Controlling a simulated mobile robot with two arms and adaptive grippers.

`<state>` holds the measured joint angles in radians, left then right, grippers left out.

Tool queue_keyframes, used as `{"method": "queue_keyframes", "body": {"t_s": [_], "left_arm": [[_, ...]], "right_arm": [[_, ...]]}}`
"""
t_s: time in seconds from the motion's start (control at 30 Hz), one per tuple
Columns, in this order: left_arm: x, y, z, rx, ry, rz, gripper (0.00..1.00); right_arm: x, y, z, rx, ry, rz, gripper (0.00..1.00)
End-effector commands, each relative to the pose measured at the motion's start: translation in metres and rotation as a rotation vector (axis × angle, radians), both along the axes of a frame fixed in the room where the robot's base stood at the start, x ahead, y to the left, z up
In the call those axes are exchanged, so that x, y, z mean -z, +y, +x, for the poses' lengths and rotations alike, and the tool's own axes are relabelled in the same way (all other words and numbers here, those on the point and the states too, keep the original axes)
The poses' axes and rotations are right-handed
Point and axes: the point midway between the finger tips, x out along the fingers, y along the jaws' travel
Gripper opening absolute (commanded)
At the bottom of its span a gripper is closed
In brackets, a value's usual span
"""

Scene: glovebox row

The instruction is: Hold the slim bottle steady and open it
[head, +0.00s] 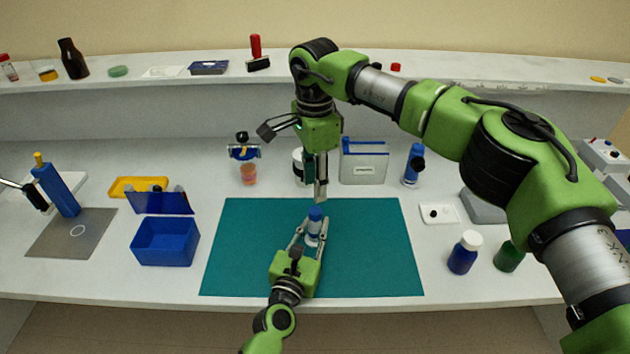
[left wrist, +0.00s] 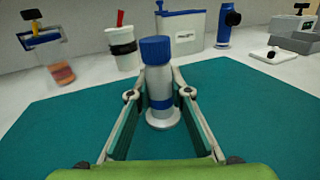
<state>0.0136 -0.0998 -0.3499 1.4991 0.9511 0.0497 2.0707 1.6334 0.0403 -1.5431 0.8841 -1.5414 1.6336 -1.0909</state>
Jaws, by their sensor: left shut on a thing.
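The slim bottle (head: 312,240) stands upright on the teal mat (head: 375,250). It has a white body and a blue cap (head: 315,213), which is on the bottle. In the left wrist view the bottle (left wrist: 159,82) shows a blue band low on its body and a pale round foot. My left gripper (head: 313,238) is shut on the bottle's body, one finger on each side. My right gripper (head: 321,196) points down above and just behind the cap, apart from it in the picture. Its fingers look close together, and their gap cannot be made out.
A blue open box (head: 165,243) stands left of the mat. A dark blue bottle (head: 464,253) and a green bottle (head: 508,257) stand to the right. The mat around the bottle is clear.

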Motion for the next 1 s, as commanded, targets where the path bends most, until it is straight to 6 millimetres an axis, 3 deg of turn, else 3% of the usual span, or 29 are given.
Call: {"method": "queue_keyframes", "body": {"t_s": [1.0], "left_arm": [[0.002,0.0006,-0.0003,0.0,0.003,0.002,0.0]], "right_arm": [[0.0003,-0.0002,0.0,2.112,0.002,-0.001,0.34]]}}
